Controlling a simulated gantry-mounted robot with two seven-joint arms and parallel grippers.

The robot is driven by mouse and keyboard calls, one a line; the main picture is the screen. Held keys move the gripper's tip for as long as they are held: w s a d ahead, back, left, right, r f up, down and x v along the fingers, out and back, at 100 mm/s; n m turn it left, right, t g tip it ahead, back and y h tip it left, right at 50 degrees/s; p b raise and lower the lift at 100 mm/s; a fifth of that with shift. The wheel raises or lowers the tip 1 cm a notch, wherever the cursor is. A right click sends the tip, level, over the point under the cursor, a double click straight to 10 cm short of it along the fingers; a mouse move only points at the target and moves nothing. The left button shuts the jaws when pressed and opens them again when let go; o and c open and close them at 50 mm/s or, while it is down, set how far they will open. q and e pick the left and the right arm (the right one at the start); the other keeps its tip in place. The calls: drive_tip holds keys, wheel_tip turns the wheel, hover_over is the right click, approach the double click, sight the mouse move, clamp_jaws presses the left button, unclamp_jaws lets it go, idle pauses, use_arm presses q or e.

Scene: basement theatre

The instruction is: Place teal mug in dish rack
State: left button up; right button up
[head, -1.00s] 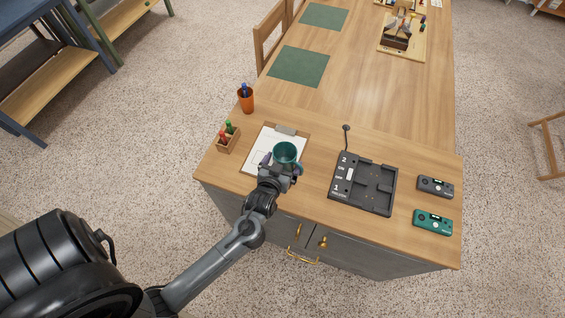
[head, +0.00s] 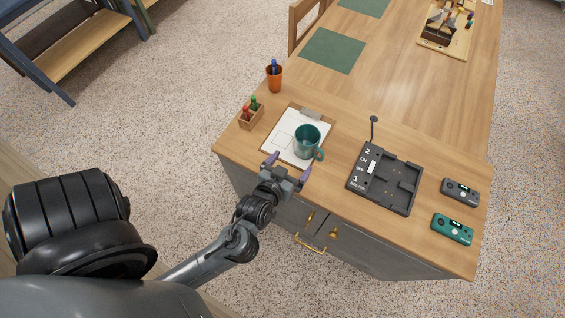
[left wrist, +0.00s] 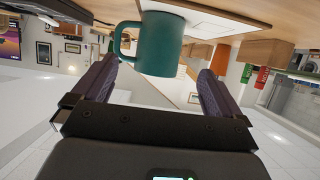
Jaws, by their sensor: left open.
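The teal mug (head: 306,142) stands upright on the clipboard (head: 279,143) near the table's front left part, its handle toward the right in the head view. My left gripper (head: 287,168) is open and empty at the table's front edge, just short of the mug and apart from it. In the left wrist view, which is upside down, the mug (left wrist: 160,44) is ahead, beyond and between the spread fingers of my left gripper (left wrist: 153,80). No dish rack shows in these frames. My right gripper is not in view.
A black charging dock (head: 385,180) lies right of the clipboard, with a grey device (head: 460,192) and a green device (head: 452,229) farther right. A wooden marker box (head: 251,115) and an orange pen cup (head: 274,77) stand left. Green mats (head: 332,50) lie farther back.

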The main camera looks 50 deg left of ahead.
use_arm(q)
drive_tip(key=shift+d+h, duration=0.4)
drive_tip(key=d+h, duration=0.1)
drive_tip(key=d+m+g+h, duration=0.1)
drive_tip(key=s+d+f+m, duration=0.1)
drive_tip(key=shift+g+h, duration=0.4)
drive_tip(key=s+d+f+m+g+h, duration=0.1)
drive_tip(key=s+m+g, duration=0.3)
drive_tip(key=s+g, duration=0.3)
drive_tip(key=s, duration=0.3)
drive_tip(key=shift+d+f+m+h, duration=0.25)
drive_tip(key=shift+d+m+h, duration=0.05)
drive_tip(key=shift+d+h, duration=0.1)
